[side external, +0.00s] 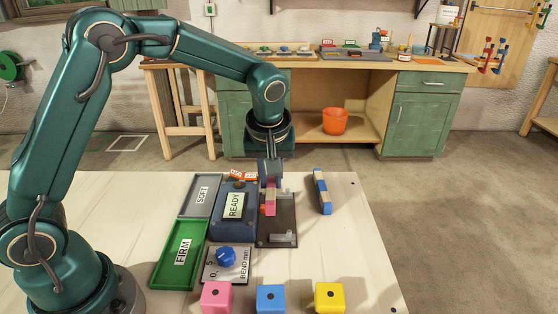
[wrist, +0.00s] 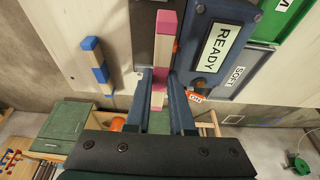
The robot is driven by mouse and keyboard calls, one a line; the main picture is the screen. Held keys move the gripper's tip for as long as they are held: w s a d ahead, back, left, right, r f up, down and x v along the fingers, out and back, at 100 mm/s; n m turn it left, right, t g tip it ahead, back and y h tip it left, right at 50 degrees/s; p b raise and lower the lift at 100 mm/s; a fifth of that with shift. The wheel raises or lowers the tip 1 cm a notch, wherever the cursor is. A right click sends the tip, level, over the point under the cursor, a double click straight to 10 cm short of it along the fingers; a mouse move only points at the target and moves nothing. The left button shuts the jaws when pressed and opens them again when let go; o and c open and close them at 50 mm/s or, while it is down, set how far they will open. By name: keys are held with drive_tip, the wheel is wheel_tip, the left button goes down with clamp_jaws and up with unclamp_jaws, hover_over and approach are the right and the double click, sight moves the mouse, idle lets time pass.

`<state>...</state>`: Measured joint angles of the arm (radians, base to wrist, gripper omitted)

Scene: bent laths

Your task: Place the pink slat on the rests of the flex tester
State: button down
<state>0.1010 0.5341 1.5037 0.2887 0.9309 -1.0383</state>
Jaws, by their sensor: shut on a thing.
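The pink slat (side external: 269,202), banded pink and pale wood, is between the fingers of my gripper (side external: 270,182). In the wrist view the slat (wrist: 165,45) runs lengthwise between the two dark fingertips (wrist: 161,72), and my gripper is shut on it. The flex tester has a dark base plate (side external: 290,217) with a grey rest (side external: 284,238) at its near end and light grey parts at its far end, partly hidden by my gripper. The slat is over the plate; I cannot tell whether it touches the rests. Beside the plate is the blue tester box (side external: 219,225) with a READY display (side external: 234,205).
A blue-banded slat (side external: 322,190) lies right of the tester. The grey SOFT tray (side external: 201,196) and green FIRM tray (side external: 180,255) are on the left. A blue knob (side external: 226,257) and pink, blue and yellow blocks (side external: 329,296) are in front. The table's right side is clear.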

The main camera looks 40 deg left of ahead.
sight(279, 215)
drive_tip(key=shift+w+d+f, duration=0.35)
drive_tip(key=shift+d+f, duration=0.2)
drive_tip(key=shift+d, duration=0.2)
drive_tip(key=shift+d+f, duration=0.1)
drive_tip(key=shift+f, duration=1.95)
drive_tip(key=shift+f, duration=0.15)
drive_tip(key=shift+f, duration=0.55)
drive_tip(key=c, duration=1.1)
unclamp_jaws()
drive_tip(key=shift+o, duration=0.2)
drive_tip(key=shift+r, duration=0.1)
